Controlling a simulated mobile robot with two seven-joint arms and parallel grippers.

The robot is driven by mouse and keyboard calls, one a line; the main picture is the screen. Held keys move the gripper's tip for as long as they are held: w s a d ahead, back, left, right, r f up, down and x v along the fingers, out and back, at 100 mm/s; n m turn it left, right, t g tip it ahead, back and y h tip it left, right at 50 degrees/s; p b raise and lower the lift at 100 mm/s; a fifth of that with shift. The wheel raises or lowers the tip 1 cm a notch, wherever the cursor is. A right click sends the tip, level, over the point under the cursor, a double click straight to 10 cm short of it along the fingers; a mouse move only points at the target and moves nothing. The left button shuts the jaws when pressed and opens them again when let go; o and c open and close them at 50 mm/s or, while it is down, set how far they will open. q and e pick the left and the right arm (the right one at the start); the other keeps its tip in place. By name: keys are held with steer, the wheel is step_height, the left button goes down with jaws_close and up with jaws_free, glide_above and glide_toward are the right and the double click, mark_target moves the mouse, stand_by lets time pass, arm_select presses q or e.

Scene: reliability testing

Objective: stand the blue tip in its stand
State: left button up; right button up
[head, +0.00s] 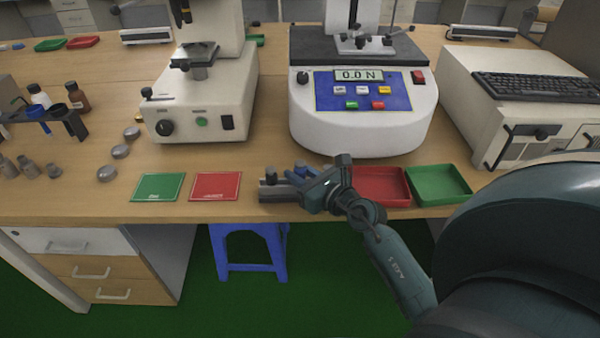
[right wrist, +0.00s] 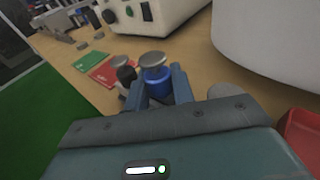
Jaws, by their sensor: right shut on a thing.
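My right gripper (head: 305,182) is at the front edge of the table, over the right part of a small grey stand (head: 274,194). It is shut on the blue tip (right wrist: 155,79), which has a flat grey metal top. The blue tip shows only as a small blue patch (head: 301,169) in the head view. A black tip (head: 271,175) stands in the left part of the stand and also shows in the right wrist view (right wrist: 126,74). The blue tip's lower end is hidden, so I cannot tell whether it is in the stand. My left gripper is not in view.
A red tray (head: 381,198) and a green tray (head: 440,198) lie right of the gripper. Green (head: 158,187) and red (head: 216,186) mats lie left of the stand. A force tester (head: 358,128) stands behind. A blue stool (head: 248,231) is below the table edge.

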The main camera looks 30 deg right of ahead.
steer(key=shift+f, duration=0.15)
steer(key=shift+f+b, duration=0.4)
steer(key=shift+f, duration=0.15)
